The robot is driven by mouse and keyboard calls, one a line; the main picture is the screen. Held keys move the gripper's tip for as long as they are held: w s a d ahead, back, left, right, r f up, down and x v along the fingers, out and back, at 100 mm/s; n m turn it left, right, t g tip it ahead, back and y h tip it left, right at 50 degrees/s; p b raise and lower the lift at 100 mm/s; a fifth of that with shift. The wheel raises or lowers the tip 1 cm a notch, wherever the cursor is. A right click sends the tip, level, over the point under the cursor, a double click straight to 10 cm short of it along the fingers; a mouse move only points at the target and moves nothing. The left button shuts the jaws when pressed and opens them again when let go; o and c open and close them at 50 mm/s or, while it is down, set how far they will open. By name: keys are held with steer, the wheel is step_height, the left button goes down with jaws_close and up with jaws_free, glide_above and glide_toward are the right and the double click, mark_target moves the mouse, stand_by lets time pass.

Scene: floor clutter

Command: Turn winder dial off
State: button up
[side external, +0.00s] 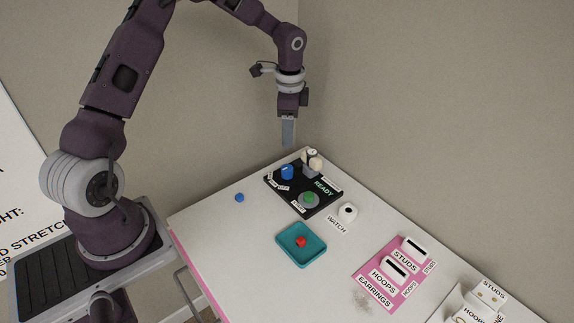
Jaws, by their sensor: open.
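The winder is a black panel (303,192) at the back of the white table. It carries a blue dial (287,172) at its left, a green button (309,199) on a grey base, and the green word READY. A grey and cream part (312,163) stands at its back corner. My gripper (288,146) points down above the dial, apart from it. Its fingers show edge-on, open, with nothing seen between them. The dial's pointer position is too small to tell.
A small blue piece (239,198) lies on the table left of the panel. A teal tray (280,252) holds a red piece (301,242). A white watch holder (347,212) stands right of the panel. A pink earrings mat (368,290) with white slotted holders lies front right. Walls stand behind the table.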

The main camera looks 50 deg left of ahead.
steer(key=h, duration=0.1)
glide_above(287, 167)
steer(key=shift+m, duration=0.3)
step_height(287, 167, down, 8)
steer(key=shift+f, duration=0.1)
step_height(287, 167, down, 6)
steer(key=shift+f, duration=0.25)
jaws_close()
steer(key=shift+d, duration=0.1)
